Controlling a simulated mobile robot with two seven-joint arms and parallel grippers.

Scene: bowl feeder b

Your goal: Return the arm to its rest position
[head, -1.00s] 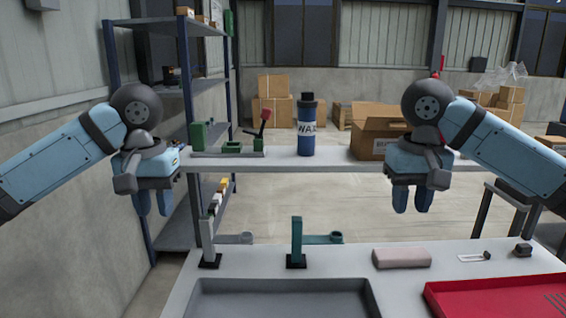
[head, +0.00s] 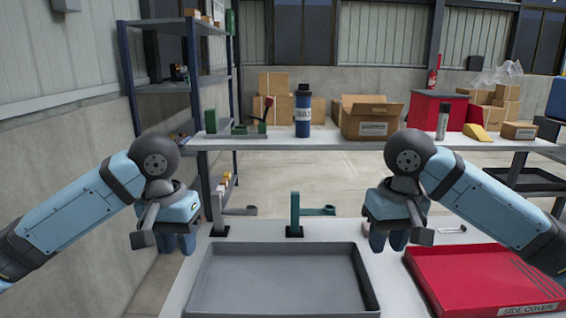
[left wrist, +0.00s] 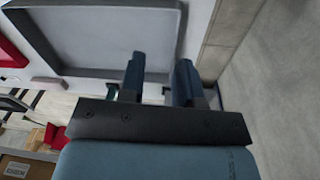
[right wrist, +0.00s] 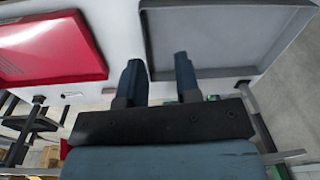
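My left gripper (head: 176,244) hangs in the air at the left, near the left edge of the grey tray (head: 198,285). Its two blue fingers stand apart with nothing between them, as the left wrist view (left wrist: 160,78) shows. My right gripper (head: 388,241) hangs in the air near the tray's right side, with the red SIDE COVER bin (head: 480,275) further right. Its fingers are also apart and empty in the right wrist view (right wrist: 158,78). Both grippers point down.
The white bench has a grey post (head: 218,208) and a teal post (head: 295,212) behind the tray. On a farther table stand a blue bottle (head: 303,112), a cardboard box (head: 368,118), a spray can (head: 443,121) and a yellow wedge (head: 478,132). A shelf rack (head: 128,85) stands at left.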

